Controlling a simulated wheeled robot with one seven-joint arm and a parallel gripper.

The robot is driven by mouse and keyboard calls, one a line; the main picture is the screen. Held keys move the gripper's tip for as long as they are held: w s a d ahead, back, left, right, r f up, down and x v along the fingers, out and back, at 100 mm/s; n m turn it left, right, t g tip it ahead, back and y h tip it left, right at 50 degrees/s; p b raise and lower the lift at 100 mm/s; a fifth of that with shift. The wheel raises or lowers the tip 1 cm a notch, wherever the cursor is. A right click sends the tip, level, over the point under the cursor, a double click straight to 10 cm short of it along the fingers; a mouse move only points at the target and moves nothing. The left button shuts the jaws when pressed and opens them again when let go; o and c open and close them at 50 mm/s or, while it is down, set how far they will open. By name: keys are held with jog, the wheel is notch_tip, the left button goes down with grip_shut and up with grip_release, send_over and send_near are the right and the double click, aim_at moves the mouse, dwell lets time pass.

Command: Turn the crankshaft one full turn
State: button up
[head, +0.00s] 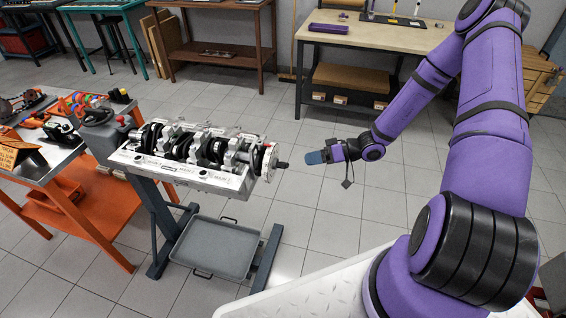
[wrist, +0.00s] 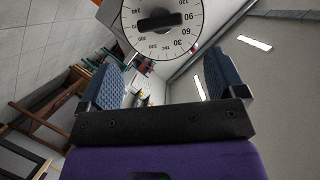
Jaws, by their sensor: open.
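The crankshaft (head: 190,145) lies in the engine block (head: 205,178), which is mounted on a stand. Its dark nose (head: 283,165) sticks out at the right end, past a pale disc (head: 266,161). In the wrist view the disc (wrist: 139,37) is a white dial with degree numbers, and a dark bar-shaped piece (wrist: 160,21) lies across its middle. My gripper (head: 315,157) is to the right of the nose with a gap between them. In the wrist view my gripper (wrist: 160,80) shows two blue pads spread apart, empty, with the dial beyond them.
A grey drip tray (head: 215,248) sits low on the stand. An orange tool cart (head: 70,195) with tools is at the left. A wooden bench (head: 375,37) stands behind. The floor between the stand and my arm is clear.

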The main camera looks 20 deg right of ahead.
aim_at(283, 164)
jog(key=x, duration=1)
jog(key=shift+r, duration=0.1)
jog(key=c, duration=0.9)
